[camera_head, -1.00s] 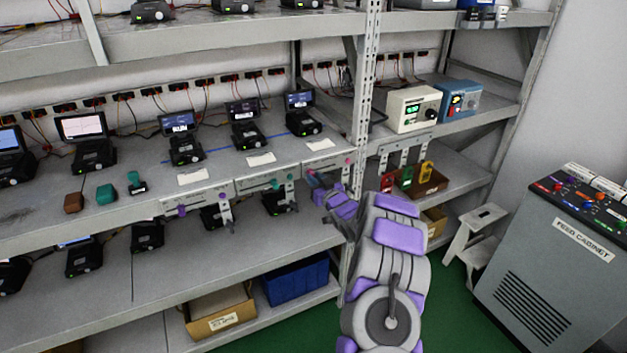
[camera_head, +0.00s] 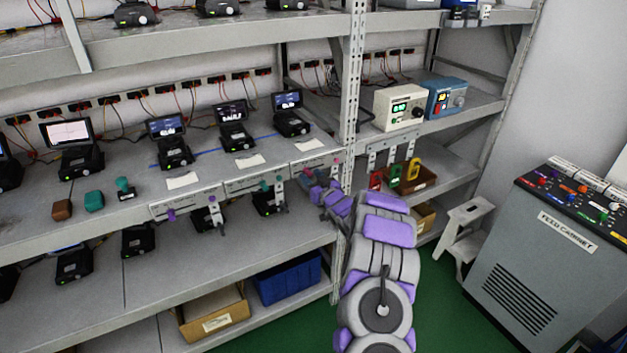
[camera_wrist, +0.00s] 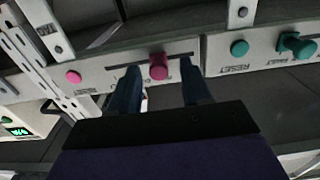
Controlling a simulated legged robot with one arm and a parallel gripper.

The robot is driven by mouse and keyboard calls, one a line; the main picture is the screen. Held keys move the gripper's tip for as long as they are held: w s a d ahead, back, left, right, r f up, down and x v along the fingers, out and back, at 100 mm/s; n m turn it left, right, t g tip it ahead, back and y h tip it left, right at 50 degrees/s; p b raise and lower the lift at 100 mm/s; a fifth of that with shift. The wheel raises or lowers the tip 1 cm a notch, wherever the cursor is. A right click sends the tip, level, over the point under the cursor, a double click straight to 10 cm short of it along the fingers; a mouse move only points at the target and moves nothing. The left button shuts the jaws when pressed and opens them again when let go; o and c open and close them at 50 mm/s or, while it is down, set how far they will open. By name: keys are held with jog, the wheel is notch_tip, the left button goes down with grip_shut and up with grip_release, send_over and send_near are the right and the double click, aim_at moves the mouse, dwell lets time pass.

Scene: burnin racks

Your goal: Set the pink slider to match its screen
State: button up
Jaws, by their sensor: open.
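The pink slider knob (camera_wrist: 158,66) sits on a pale panel under the shelf edge, with a scale line beside it. A round pink button (camera_wrist: 73,77) is to its left in the wrist view. My gripper (camera_wrist: 160,82) is open, its two dark fingers on either side of the knob; contact cannot be told. In the head view my gripper (camera_head: 314,188) is at the pink panel (camera_head: 316,163), partly covering it. The rightmost screen (camera_head: 287,100) on the shelf above is lit, but its reading is too small to make out.
The teal slider knob (camera_wrist: 298,45) and teal button (camera_wrist: 239,48) are on the neighbouring panel. A metal bracket (camera_wrist: 122,12) hangs close by. The perforated rack post (camera_head: 350,120) stands right beside my arm. A step stool (camera_head: 462,230) and feed cabinet (camera_head: 550,250) are at right.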

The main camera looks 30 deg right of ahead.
jog(key=shift+s, duration=0.15)
jog(key=s+p, duration=0.2)
jog(key=s, duration=1.5)
jog(key=shift+d, duration=0.35)
jog(key=shift+a, duration=0.1)
jog(key=s+a+r+g+h, duration=0.1)
jog(key=s+a+r+g, duration=0.2)
jog(key=a+g, duration=0.2)
jog(key=s+a+r+g+h, duration=0.1)
jog(key=s+a+r+g, duration=0.1)
jog(key=s+a+g, duration=0.3)
jog(key=s+a+r+g, duration=0.2)
jog(key=s+a, duration=0.3)
jog(key=s, duration=0.7)
jog(key=s+a+r+g+y, duration=0.1)
jog(key=s+a+r+g, duration=0.2)
jog(key=s, duration=0.9)
jog(key=s+a+r+g, duration=0.3)
jog(key=s+a, duration=0.6)
jog(key=s, duration=0.3)
jog(key=shift+s+g, duration=0.4)
jog(key=shift+g, duration=0.5)
